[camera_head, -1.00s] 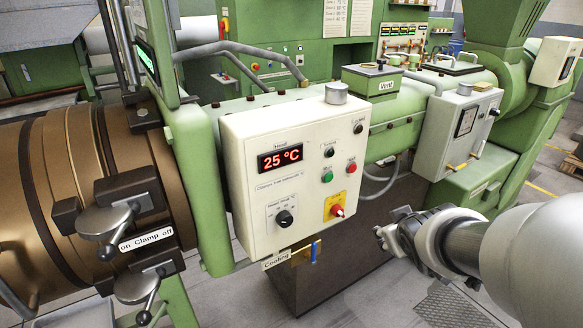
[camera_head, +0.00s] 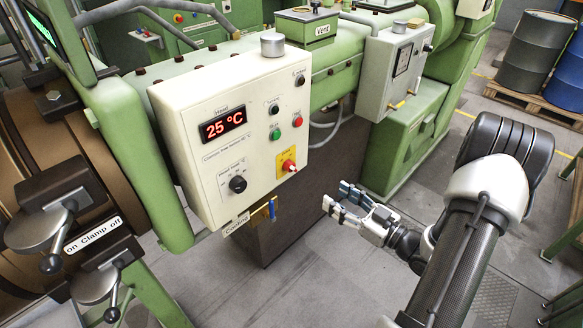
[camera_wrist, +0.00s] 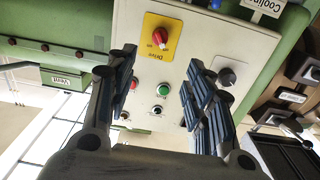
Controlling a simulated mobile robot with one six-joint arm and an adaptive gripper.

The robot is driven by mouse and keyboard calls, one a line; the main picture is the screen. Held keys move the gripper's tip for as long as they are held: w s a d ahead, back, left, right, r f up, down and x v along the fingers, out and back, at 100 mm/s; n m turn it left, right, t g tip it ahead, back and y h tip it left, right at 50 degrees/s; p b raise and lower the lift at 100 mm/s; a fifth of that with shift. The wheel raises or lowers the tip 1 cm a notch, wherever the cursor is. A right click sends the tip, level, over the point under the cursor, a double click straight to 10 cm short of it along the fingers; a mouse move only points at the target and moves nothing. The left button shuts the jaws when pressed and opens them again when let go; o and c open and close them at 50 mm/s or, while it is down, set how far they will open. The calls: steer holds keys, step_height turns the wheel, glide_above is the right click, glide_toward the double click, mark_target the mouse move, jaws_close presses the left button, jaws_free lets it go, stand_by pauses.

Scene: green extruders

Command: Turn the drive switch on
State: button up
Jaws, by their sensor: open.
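The drive switch (camera_head: 289,164) is a red knob on a yellow plate at the lower right of the white control box (camera_head: 235,130). In the wrist view the drive switch (camera_wrist: 160,37) shows upside down, with the word "Drive" under it. My gripper (camera_head: 340,197) is open and empty, to the right of the box and a little lower than the switch, apart from it. In the wrist view my gripper's (camera_wrist: 160,68) two dark fingers stand left and right, with the switch above the gap between them.
A green button (camera_head: 275,134), a red button (camera_head: 298,119) and a black knob (camera_head: 237,184) sit near the switch. A blue-and-yellow cooling valve (camera_head: 271,208) is below the box. Green machine parts stand behind. The floor (camera_head: 330,275) before the box is clear.

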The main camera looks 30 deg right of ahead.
mark_target(295, 170)
steer(key=b+x, duration=0.1)
steer(key=x, duration=1.6)
steer(key=shift+f+b, duration=0.1)
steer(key=shift+b, duration=0.3)
steer(key=shift+s, duration=0.1)
steer(key=shift+c, duration=0.6)
steer(key=c, duration=0.9)
